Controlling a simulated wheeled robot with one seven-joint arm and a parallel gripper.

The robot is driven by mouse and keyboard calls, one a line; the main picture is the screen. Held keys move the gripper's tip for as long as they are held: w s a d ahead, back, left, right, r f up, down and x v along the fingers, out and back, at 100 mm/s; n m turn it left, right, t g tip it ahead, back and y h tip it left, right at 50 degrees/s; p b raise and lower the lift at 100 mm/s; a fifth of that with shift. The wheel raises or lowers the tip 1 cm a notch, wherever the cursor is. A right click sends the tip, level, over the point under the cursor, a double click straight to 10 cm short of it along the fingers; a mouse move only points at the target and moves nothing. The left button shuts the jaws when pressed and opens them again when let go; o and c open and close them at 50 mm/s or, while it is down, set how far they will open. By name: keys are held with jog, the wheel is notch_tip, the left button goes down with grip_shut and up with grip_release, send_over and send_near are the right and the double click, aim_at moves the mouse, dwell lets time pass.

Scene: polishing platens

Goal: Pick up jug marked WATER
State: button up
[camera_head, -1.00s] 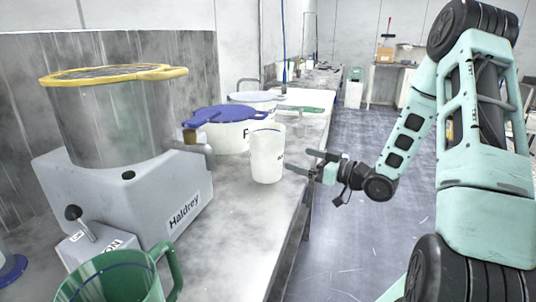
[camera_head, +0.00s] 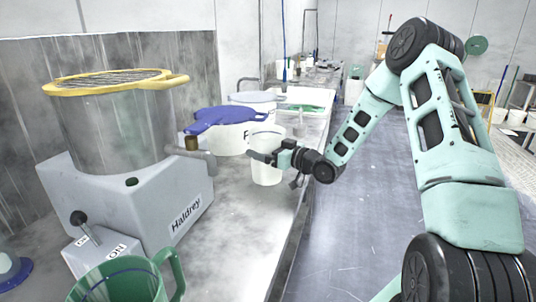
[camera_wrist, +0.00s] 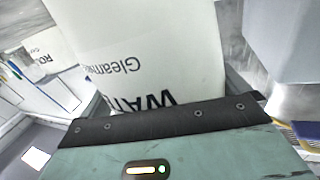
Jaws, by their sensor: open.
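The white jug marked WATER (camera_head: 266,176) stands upright on the grey bench in the head view, partly hidden by my gripper. In the wrist view the jug (camera_wrist: 150,45) fills the upper middle, with "WA" and "Gleams" printed upside down on its wall. My gripper (camera_head: 262,157) is open at the jug's right side, near its upper half. The wrist view shows the jug directly in front of the gripper's dark edge. The fingertips are hidden there, and I cannot tell whether they touch the jug.
A grey Haldrey machine (camera_head: 150,200) with a steel drum stands left. A green jug (camera_head: 120,283) is at the front. The floor right of the bench (camera_head: 285,225) is open.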

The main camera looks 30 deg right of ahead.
jog(key=c, duration=0.8)
jog(key=shift+r, duration=0.1)
